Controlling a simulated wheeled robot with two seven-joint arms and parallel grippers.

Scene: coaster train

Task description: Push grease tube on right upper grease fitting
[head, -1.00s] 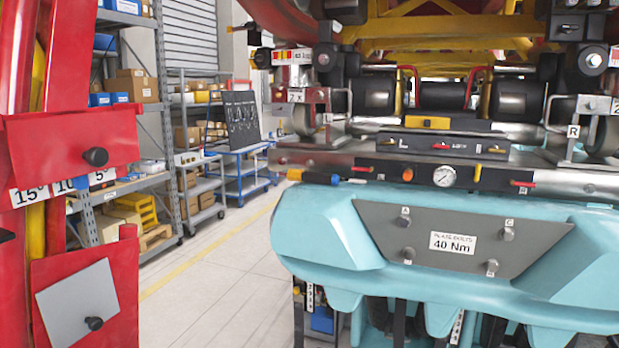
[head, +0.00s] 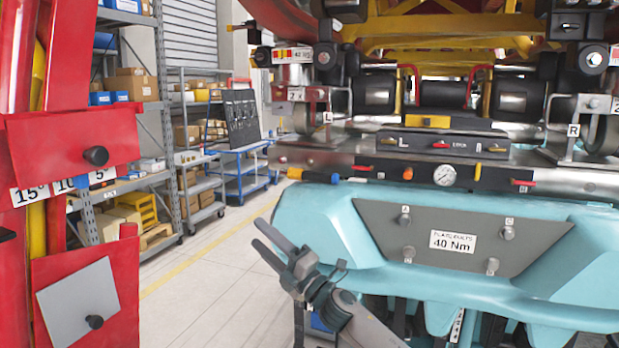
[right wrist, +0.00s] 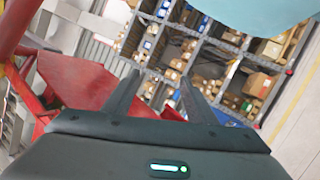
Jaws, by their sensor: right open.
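My right gripper (head: 258,231) is open and empty, its two fingers pointing up and left in the head view. I cannot make out the right upper grease fitting. My left gripper is not in view.
A red frame (head: 75,150) with angle labels stands at the left. A pressure gauge (head: 444,175) and coloured levers sit on the car's front beam. Shelves (head: 130,100) and a blue trolley (head: 240,170) stand behind. The floor between frame and car is clear.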

